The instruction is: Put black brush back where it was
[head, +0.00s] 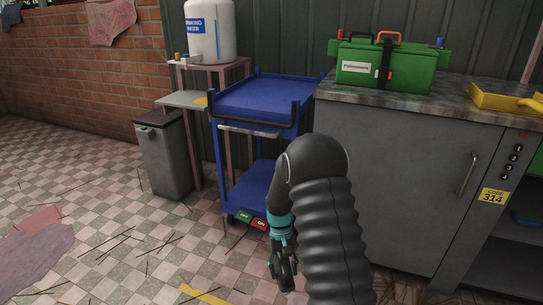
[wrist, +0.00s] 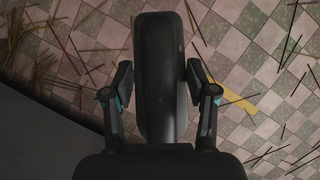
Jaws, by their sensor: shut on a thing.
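My gripper (head: 283,268) hangs low over the tiled floor, in front of the blue cart, in the head view. In the wrist view its two fingers (wrist: 160,82) stand on either side of a long black piece with a rounded end, the black brush (wrist: 159,45). The gripper is shut on it. The brush points away from the palm, and its lower part is hidden by the gripper. In the head view the brush cannot be told apart from the dark fingers. No bristles show.
A blue cart (head: 262,97) stands behind my arm, with a grey bin (head: 163,155) to its left. A grey cabinet (head: 395,165) on the right carries a green toolbox (head: 400,66) and a yellow tray (head: 505,101). Thin sticks litter the floor; the left floor is otherwise fairly open.

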